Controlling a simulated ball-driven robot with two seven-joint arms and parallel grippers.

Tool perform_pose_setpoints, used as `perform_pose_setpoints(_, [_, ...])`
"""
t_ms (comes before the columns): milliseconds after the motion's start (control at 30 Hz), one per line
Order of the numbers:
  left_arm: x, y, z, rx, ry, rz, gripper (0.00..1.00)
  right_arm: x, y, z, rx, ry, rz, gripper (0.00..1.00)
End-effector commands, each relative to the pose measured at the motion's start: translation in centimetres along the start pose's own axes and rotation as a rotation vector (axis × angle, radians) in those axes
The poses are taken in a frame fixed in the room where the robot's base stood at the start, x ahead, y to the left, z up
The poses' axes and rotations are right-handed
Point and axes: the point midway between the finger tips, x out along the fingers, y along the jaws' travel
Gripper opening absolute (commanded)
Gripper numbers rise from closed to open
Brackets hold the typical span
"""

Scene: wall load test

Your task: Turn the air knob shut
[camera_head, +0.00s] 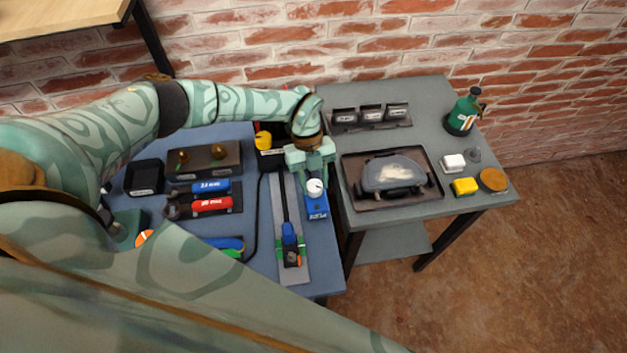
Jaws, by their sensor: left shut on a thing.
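My left gripper (312,172) reaches down over the right side of the blue-grey bench. It is shut on a white round knob (315,187) at the far end of a blue block (316,207) with white lettering. The fingers partly hide the knob, and its exact turn angle is too small to read. The block stands at the bench's right edge, beside a long grey plate (291,262) carrying a rod and a blue and green fitting. My right gripper is not in view.
A yellow knob (263,140) stands on a black box behind the gripper. Tools with blue (213,187) and red (211,206) handles lie left. The grey table (400,138) at right holds a tray (352,186), a green bottle (464,112) and small blocks. A brick wall stands behind.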

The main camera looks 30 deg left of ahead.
Motion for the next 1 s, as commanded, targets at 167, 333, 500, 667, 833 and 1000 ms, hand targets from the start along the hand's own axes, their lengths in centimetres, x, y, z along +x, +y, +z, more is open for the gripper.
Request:
perform_pose_setpoints(167, [0.0, -0.2, 0.1, 0.155, -0.004, 0.063, 0.15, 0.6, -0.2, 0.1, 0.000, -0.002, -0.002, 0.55])
perform_pose_setpoints(333, [0.0, -0.3, 0.1, 0.305, -0.005, 0.125, 0.15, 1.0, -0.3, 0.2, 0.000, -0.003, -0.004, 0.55])
perform_pose_setpoints(500, [0.0, -0.4, 0.1, 0.452, -0.005, 0.187, 0.15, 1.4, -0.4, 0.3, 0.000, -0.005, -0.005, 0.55])
perform_pose_setpoints(667, [0.0, -0.5, 0.0, 0.585, -0.006, 0.241, 0.15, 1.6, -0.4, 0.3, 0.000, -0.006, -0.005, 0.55])
perform_pose_setpoints(833, [-0.1, -0.5, 0.0, 0.703, -0.007, 0.291, 0.15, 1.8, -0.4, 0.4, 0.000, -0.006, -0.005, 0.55])
perform_pose_setpoints(1000, [-0.1, -0.6, -0.1, 0.793, -0.007, 0.327, 0.15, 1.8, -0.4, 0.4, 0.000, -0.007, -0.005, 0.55])
